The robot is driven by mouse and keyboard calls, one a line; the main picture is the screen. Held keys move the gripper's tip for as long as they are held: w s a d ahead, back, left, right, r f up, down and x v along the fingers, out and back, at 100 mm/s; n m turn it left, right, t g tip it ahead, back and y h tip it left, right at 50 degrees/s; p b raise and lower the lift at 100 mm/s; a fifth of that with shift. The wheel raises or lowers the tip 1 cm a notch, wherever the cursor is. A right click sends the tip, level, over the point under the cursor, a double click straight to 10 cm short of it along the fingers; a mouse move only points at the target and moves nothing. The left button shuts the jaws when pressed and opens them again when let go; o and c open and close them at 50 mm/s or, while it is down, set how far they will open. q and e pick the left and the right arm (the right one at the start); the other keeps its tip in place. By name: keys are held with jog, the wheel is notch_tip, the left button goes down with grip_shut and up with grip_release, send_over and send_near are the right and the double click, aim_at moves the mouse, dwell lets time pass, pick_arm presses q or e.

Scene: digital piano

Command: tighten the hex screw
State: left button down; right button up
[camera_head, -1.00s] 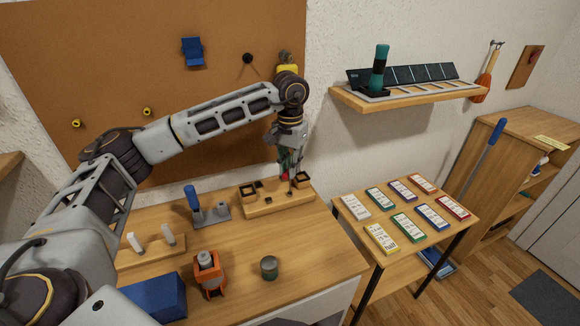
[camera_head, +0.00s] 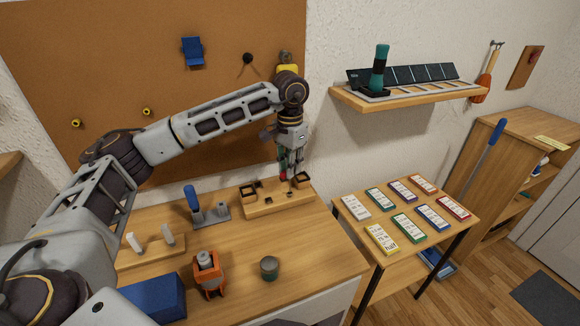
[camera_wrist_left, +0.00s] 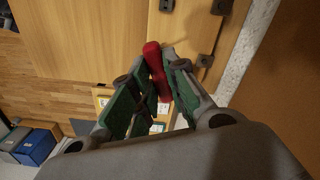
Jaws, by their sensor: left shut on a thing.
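My left gripper (camera_head: 290,168) points down over the wooden block (camera_head: 262,209) at the back of the workbench. It is shut on a red tool (camera_head: 283,175), whose red part also shows between the green-padded fingers in the left wrist view (camera_wrist_left: 155,70). The tool's lower end is close to the block; I cannot tell whether it touches it. The block carries dark square fittings, and similar dark fittings (camera_wrist_left: 204,60) show in the wrist view. I cannot make out the hex screw itself. My right gripper is not in view.
On the workbench (camera_head: 315,255) are a blue-handled clamp (camera_head: 193,200), an orange device (camera_head: 209,275), a green-grey jar (camera_head: 269,268) and a blue box (camera_head: 158,297). A side table with several coloured cards (camera_head: 382,239) stands right. A wall shelf (camera_head: 410,97) juts out above it.

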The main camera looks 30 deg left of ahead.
pick_arm(q)
jog(key=shift+s+f+m, duration=0.1)
jog(key=shift+f+m, duration=0.05)
jog(key=shift+m, duration=0.55)
jog(key=shift+f+m, duration=0.15)
jog(key=shift+m, duration=0.55)
jog(key=c, duration=1.3)
grip_release()
jog(key=shift+r, duration=0.15)
jog(key=shift+r, duration=0.2)
jog(key=shift+r+p, duration=1.4)
jog(key=shift+r, duration=1)
